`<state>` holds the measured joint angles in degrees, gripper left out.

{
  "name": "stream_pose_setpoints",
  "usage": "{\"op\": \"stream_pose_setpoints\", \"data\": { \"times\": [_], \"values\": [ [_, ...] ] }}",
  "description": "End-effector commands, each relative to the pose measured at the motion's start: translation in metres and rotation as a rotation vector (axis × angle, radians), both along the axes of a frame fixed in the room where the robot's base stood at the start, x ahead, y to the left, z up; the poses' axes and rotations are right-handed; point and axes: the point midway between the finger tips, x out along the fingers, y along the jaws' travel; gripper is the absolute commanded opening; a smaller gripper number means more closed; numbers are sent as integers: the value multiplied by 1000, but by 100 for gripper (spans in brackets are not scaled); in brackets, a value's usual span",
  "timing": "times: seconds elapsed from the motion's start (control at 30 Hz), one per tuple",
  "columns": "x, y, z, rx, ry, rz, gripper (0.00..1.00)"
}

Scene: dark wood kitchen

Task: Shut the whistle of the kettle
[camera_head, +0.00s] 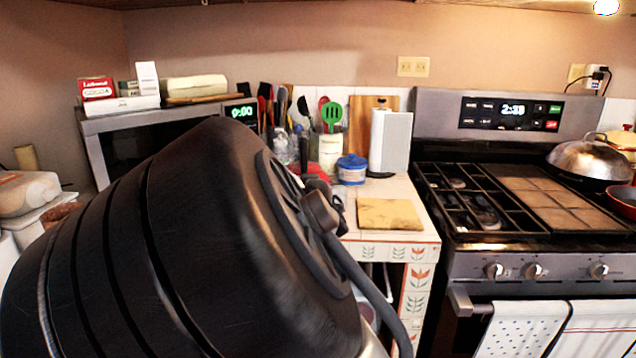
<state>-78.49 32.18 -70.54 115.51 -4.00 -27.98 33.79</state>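A shiny steel domed vessel (590,160) sits on the right rear of the stove. It may be the kettle or a domed lid; I cannot tell which. A yellowish curved piece (621,139) shows beside it at the right edge. No whistle or spout can be made out. A large black ribbed body (200,240) with a dark cable fills the left foreground, very close to the camera. I cannot tell for sure what it is. My gripper is not in view.
The stove (540,255) stands at the right, with towels (525,328) hanging in front. A red pan (624,203) is at its right edge. The counter holds a board (389,214), a blue-lidded tub (351,172) and a white box (390,142). A microwave (125,145) stands behind the black body.

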Motion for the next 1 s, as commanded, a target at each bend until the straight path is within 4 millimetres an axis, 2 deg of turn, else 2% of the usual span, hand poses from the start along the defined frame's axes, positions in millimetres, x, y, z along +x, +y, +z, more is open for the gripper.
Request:
{"op": "stream_pose_setpoints", "data": {
  "times": [0.6,0.63,0.67,1.0],
  "values": [
    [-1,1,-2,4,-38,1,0],
    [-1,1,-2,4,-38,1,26],
    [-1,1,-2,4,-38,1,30],
    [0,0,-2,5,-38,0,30]
  ]
}}
